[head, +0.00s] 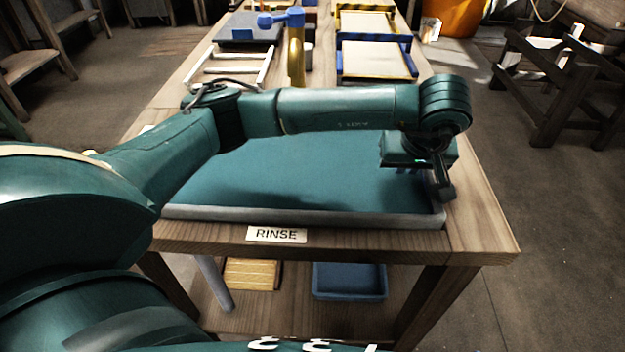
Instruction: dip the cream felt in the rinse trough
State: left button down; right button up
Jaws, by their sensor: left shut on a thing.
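The rinse trough (345,217) is a wide grey-rimmed basin of teal water at the near end of the wooden table, behind a "RINSE" label (276,234). My left arm reaches across it from the left. My left gripper (440,187) points down at the trough's right end, close to the right rim. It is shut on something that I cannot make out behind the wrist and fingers. I cannot pick out the cream felt for certain. My right gripper is not in view.
Farther back on the table (482,222) are a brass tap (296,58) with a blue handle, a white rack (220,72) and cream sheets (373,60) in blue and yellow frames. A blue tray (349,282) sits on the lower shelf. The table's right edge is clear.

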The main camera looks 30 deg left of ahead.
aim_at(383, 178)
pick_arm(q)
jog(key=shift+a, duration=0.1)
jog(key=shift+s+a, duration=0.4)
jog(key=shift+a, duration=0.25)
jog(key=shift+s+a, duration=0.4)
jog(key=shift+a, duration=0.2)
jog(key=shift+d, duration=0.1)
jog(key=shift+w+d+b, duration=0.2)
jog(key=shift+w+d, duration=0.2)
jog(key=shift+d, duration=0.25)
jog(key=shift+w+d+b, duration=0.15)
jog(key=shift+w+d, duration=0.25)
jog(key=shift+d, duration=0.2)
jog(key=shift+s+a, duration=0.1)
jog(key=shift+a, duration=0.05)
